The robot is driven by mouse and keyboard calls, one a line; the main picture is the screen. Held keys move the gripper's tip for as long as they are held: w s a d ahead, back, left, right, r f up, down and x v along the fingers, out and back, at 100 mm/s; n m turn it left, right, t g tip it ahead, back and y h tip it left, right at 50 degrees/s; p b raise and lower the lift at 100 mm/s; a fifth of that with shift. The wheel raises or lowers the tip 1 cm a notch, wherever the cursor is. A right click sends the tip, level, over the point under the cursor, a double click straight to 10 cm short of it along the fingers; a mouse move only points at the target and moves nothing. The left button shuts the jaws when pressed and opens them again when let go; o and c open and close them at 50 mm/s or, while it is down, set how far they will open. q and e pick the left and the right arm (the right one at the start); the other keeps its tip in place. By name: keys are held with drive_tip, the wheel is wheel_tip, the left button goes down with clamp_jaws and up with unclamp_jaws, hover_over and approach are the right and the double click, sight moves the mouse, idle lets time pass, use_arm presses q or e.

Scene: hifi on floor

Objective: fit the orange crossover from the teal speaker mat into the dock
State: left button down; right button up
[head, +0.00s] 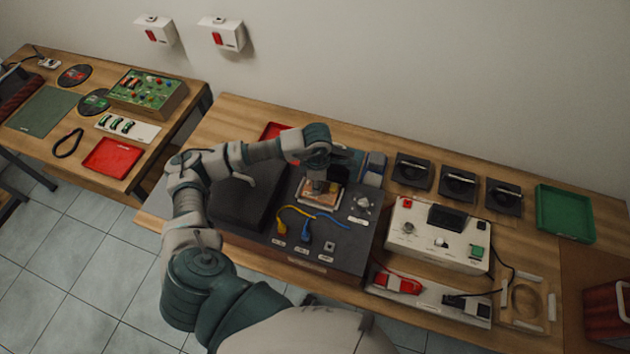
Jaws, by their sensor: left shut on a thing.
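My left gripper (318,186) reaches over the dark hifi unit (262,236) from the left and points down. It is shut on a small orange-brown piece (326,197), which looks like the orange crossover. The piece is at a pale-framed recess in the unit's top, which looks like the dock (306,201). The gripper covers part of both, so I cannot tell whether the piece is seated or just above. My right gripper is out of view.
Yellow and blue cables (304,233) lie just in front of the recess. A white tester box (437,238) stands to the right, with red and black clips before it. A green tray (565,213) is at the far right. A second table with a green circuit board (148,92) stands left.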

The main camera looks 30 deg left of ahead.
use_arm(q)
drive_tip(key=shift+d+f, duration=0.1)
drive_tip(key=shift+f, duration=0.25)
drive_tip(key=c, duration=1.2)
unclamp_jaws()
drive_tip(key=shift+f+b, duration=0.1)
drive_tip(key=shift+b, duration=0.25)
drive_tip(key=shift+c, duration=0.2)
drive_tip(key=o, duration=0.4)
drive_tip(key=shift+a, duration=0.2)
drive_tip(key=shift+o, duration=0.6)
drive_tip(key=shift+a+f, duration=0.1)
drive_tip(key=shift+a, duration=0.3)
drive_tip(key=shift+d+r, duration=0.15)
drive_tip(key=shift+r, duration=0.2)
drive_tip(key=r, duration=1)
drive_tip(key=shift+a+r, duration=0.2)
drive_tip(key=shift+r, duration=0.05)
drive_tip(key=shift+a+r, duration=0.2)
drive_tip(key=shift+r, duration=0.1)
drive_tip(key=shift+d, duration=0.15)
